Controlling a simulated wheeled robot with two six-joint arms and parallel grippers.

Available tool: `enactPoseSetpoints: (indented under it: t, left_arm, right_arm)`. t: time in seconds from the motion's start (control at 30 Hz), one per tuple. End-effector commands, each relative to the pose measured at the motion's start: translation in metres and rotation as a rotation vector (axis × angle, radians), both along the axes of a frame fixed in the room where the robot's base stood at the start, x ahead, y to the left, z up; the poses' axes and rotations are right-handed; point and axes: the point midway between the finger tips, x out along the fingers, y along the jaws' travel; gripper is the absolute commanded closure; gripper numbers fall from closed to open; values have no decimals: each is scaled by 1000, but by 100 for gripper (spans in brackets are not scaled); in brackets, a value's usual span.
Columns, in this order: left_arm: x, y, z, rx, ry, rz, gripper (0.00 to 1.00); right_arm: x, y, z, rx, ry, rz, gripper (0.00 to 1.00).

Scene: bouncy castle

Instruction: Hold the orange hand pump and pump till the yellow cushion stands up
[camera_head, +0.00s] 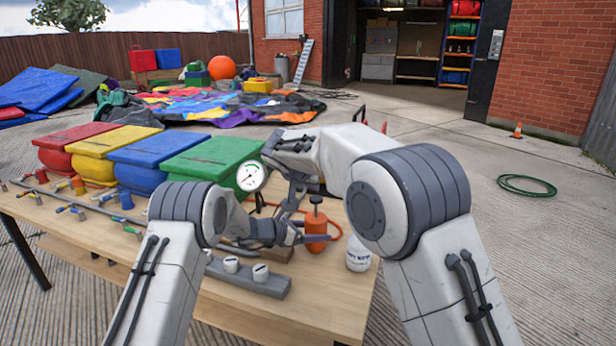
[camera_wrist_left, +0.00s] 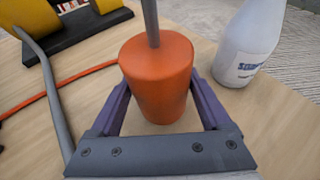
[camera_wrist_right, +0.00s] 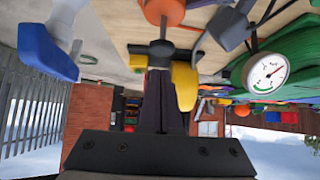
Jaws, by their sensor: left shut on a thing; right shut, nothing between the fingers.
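The orange hand pump (camera_head: 316,229) stands upright near the front right of the table, its rod and dark knob rising from the top. My left gripper (camera_head: 318,239) is shut around the pump's body; the left wrist view shows its fingers on both sides of the orange body (camera_wrist_left: 157,85). My right gripper (camera_head: 284,212) is shut and empty, just left of and above the pump in the head view. The yellow cushion (camera_head: 110,141) sits among the coloured blocks, between red and blue.
A white bottle (camera_head: 358,255) stands close right of the pump. A dial gauge (camera_head: 251,177) is by the green block (camera_head: 213,157). A grey block with white caps (camera_head: 247,277) lies in front. An orange hose (camera_wrist_left: 60,89) runs on the table. Several small valves lie at left.

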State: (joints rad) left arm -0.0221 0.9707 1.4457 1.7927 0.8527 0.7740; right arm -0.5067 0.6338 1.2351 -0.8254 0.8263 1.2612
Motion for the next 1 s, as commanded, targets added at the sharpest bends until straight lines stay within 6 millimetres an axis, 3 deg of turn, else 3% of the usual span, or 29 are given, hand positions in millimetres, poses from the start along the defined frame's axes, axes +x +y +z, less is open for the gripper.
enactPoseSetpoints:
  t: [0.2, 0.63, 0.87, 1.0]
  left_arm:
    - [0, 0, 1, -1, -2, 0, 100]
    - [0, 0, 1, -1, -2, 0, 100]
    - [0, 0, 1, -1, -2, 0, 100]
    - [0, 0, 1, -1, -2, 0, 100]
  right_arm:
    - [0, 1, -23, 1, 1, 2, 100]
    - [0, 1, -28, 1, 0, 1, 100]
    - [0, 0, -62, -1, 4, 1, 100]
    - [0, 0, -70, 1, 2, 1, 100]
